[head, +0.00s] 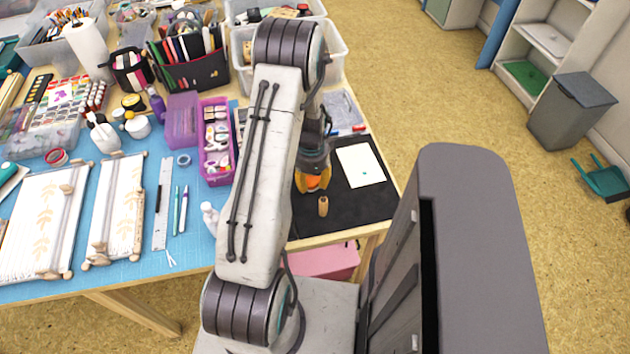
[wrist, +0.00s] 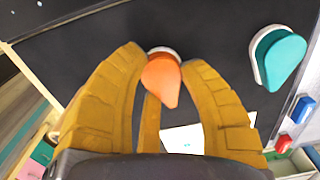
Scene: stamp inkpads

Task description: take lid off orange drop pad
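The orange drop pad (wrist: 161,80) lies on the black mat, its orange lid uppermost and a white rim showing at its round end. My gripper (wrist: 165,58) reaches down over it. Its yellow-brown fingers stand spread on both sides of the lid, a third finger behind. The tips are very close to the lid's edges; contact cannot be made out. No lifting of the lid is visible. In the head view my gripper (head: 313,180) is over the mat, mostly hiding the pad.
A teal drop pad (wrist: 281,57) lies to the right in the wrist view. A white sheet (head: 360,165) with a green mark is on the black mat (head: 360,205). A small wooden stamp (head: 323,206) stands near the front edge. A purple box (head: 216,140) is left.

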